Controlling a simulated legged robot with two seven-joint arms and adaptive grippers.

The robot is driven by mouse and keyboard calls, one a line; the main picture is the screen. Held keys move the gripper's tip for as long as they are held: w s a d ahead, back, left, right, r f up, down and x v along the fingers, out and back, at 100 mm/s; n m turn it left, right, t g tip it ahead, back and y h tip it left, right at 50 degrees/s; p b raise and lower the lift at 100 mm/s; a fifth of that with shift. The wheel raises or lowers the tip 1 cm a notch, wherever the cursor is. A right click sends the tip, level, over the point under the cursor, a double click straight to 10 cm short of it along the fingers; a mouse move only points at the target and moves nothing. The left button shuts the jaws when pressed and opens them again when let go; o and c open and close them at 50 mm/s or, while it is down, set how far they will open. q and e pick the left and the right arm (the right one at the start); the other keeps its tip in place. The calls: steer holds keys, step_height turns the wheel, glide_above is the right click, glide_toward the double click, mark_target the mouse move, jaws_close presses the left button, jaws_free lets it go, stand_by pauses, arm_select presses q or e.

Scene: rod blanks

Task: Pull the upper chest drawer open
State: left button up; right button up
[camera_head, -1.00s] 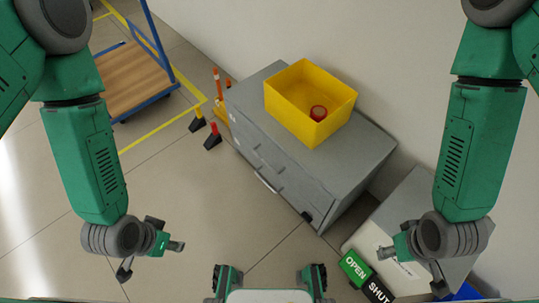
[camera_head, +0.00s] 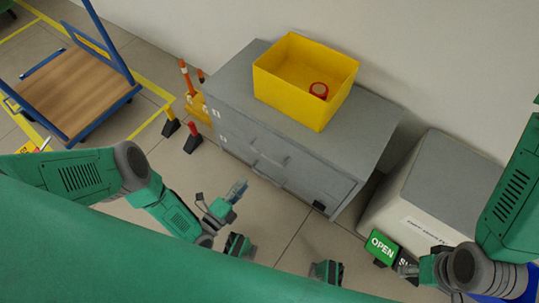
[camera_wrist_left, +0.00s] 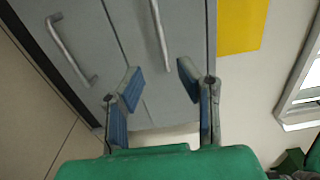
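The grey chest (camera_head: 345,145) stands against the wall with its drawer front facing me. Its upper drawer handle (camera_head: 270,158) and lower handle (camera_head: 266,180) are grey bars; both drawers look shut. In the left wrist view the upper handle (camera_wrist_left: 160,35) lies ahead, nearer the yellow bin, and the lower handle (camera_wrist_left: 70,50) is to the left. My left gripper (camera_head: 238,190) is in front of the chest, below the handles in the picture. Its blue-padded fingers (camera_wrist_left: 160,82) are apart and empty, short of the upper handle. My right gripper (camera_head: 408,268) is at lower right, away from the chest; its opening is unclear.
A yellow bin (camera_head: 300,92) with a red roll (camera_head: 319,90) stands on the chest. A pale grey cabinet (camera_head: 440,175) and a green OPEN sign (camera_head: 381,247) are at right. A flat trolley (camera_head: 75,90) and orange-topped posts are at left.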

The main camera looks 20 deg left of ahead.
mark_target(265, 155)
arm_select(q)
steer(key=shift+b+x, duration=1.95)
steer(key=shift+x, duration=4.5)
steer(key=shift+a, duration=0.1)
jaws_close()
